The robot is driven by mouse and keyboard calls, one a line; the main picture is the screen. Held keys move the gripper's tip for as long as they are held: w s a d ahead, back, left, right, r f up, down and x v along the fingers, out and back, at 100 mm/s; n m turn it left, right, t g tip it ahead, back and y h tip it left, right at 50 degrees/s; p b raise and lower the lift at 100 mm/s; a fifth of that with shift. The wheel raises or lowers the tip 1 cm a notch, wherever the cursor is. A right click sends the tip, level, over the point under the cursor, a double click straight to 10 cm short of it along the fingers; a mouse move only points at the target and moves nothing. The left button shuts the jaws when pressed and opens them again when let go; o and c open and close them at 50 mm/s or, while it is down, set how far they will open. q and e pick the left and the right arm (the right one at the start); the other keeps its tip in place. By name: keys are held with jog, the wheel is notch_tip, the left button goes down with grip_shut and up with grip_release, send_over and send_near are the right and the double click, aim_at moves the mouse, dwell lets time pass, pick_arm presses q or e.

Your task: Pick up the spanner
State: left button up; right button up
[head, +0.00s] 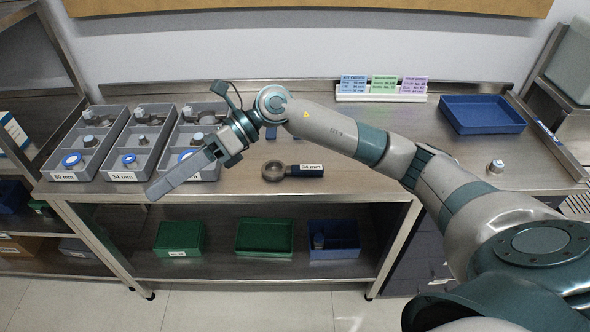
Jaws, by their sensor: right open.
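The spanner (294,171) lies flat on the steel bench near its front edge. It has a grey ring head at the left and a dark blue handle with a white label at the right; the label seems to read 54 mm. My right gripper (163,187) is to the left of the spanner, over the front of the grey trays, pointing down and left. It is open, though its fingers overlap from this angle, and nothing shows between them. It is apart from the spanner. My left gripper is out of view.
Grey divided trays (120,175) with metal parts and blue rings stand at the left of the bench. A blue tray (482,114) is at the back right, a sign stand (381,98) at the back, and a small metal part (496,166) at the right. The bench around the spanner is clear.

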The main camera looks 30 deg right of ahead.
aim_at(301, 167)
jog(key=w+d+f+n+h, duration=0.1)
jog(key=w+d+f+h, duration=0.15)
jog(key=d+h, duration=0.45)
jog(key=w+d+f+n+h, duration=0.1)
jog(key=w+d+h, duration=0.15)
jog(key=d, duration=0.75)
jog(key=d+r+h, duration=0.2)
jog(key=d, duration=0.5)
jog(key=d+r+m+h, duration=0.1)
jog(key=d+h, duration=0.2)
jog(key=d, duration=0.5)
jog(key=shift+w+d+r+m+t, duration=0.3)
jog(key=shift+w+r+t, duration=0.1)
jog(key=shift+w, duration=0.05)
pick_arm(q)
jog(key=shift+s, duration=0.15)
pick_arm(e)
jog(key=shift+f, duration=0.1)
